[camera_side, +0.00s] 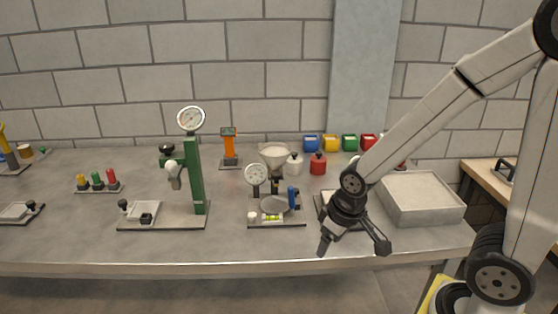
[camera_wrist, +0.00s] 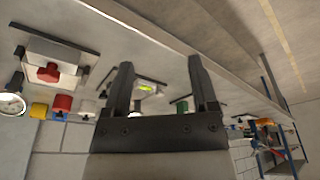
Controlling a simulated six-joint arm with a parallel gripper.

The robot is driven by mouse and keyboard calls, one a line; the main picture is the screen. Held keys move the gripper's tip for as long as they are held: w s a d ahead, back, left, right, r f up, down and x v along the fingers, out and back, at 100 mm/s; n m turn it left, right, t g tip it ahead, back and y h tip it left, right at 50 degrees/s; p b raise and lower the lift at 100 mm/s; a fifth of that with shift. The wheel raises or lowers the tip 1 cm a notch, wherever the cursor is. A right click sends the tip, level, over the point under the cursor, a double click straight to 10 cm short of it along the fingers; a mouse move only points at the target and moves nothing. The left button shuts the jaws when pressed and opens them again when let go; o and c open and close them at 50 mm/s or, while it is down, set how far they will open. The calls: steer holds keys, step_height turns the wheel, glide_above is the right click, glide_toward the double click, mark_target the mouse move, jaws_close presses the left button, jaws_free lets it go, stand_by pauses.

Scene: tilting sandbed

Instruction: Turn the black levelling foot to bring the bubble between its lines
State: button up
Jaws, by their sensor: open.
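A yellow-green bubble vial (camera_side: 271,217) lies at the front of a small dark base in the middle of the bench. It also shows between my fingers in the wrist view (camera_wrist: 147,88). The bubble and its lines are too small to read. Which part is the black levelling foot, I cannot tell. A black knob (camera_side: 123,204) stands on the green stand's base, left of the vial. My gripper (camera_side: 352,246) is open and empty, pointing down over the bench's front edge, right of the vial. Its two spread fingers also show in the wrist view (camera_wrist: 160,66).
A dial gauge (camera_side: 256,178) and a blue upright part (camera_side: 293,196) stand beside the vial. A green stand (camera_side: 194,175) with a gauge is to the left. A pale grey tray (camera_side: 435,210) lies right of my gripper. Coloured bins and a red pot (camera_side: 318,165) are behind.

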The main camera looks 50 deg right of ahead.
steer(key=shift+w+v, duration=0.55)
steer(key=shift+v, duration=1.95)
steer(key=t, duration=0.2)
glide_above(296, 190)
steer(key=s, duration=0.3)
step_height(296, 190, down, 5)
steer(key=shift+s+f, duration=0.2)
steer(key=shift+f, duration=0.35)
steer(key=shift+x, duration=3.85)
